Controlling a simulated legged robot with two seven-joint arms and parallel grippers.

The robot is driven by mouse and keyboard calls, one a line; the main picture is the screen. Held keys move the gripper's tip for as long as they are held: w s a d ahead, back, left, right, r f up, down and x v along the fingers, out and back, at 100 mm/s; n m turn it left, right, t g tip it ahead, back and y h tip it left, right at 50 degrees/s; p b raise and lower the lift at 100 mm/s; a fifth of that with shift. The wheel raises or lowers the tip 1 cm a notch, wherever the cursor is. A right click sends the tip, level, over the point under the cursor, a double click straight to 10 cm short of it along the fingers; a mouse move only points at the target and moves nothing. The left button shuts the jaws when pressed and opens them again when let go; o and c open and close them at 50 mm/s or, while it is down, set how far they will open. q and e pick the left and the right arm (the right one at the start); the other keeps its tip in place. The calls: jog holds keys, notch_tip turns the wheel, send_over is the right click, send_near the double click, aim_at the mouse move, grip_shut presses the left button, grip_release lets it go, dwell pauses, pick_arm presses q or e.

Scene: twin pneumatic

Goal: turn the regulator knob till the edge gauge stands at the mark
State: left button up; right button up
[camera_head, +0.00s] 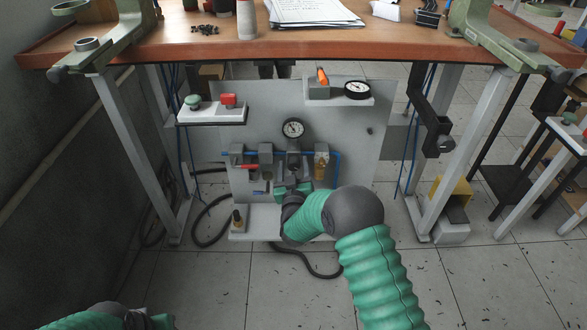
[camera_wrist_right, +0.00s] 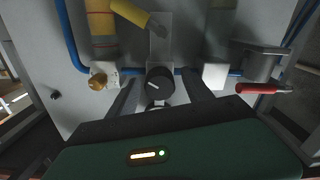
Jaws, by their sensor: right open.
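The regulator knob (camera_wrist_right: 158,84) is a round black knob with a pale line across its face, low on the grey panel. In the right wrist view it sits between the two dark fingers of my right gripper (camera_wrist_right: 159,92), which is open, with a gap visible on each side. My left gripper (camera_head: 145,319) is at the bottom left, partly cut off.
A red lever (camera_wrist_right: 262,88) and a brass fitting (camera_wrist_right: 97,82) flank the knob in the right wrist view. The left shelf (camera_head: 212,116) bears green and red buttons. The wooden bench (camera_head: 190,48) overhangs the panel. A black hose (camera_head: 300,258) lies on the floor.

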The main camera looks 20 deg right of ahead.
grip_shut()
jog(key=shift+r+m+p, duration=0.15)
jog(key=shift+m+p, duration=0.15)
jog(key=shift+p, duration=0.1)
jog(key=shift+m+p, duration=0.3)
jog(key=shift+m, duration=0.3)
grip_release()
jog(key=shift+f, duration=0.2)
jog(key=shift+s+a+r, duration=0.1)
jog(key=shift+s, duration=0.1)
jog(key=p+v, duration=0.6)
jog(key=v, duration=1)
jog(key=shift+s, duration=0.25)
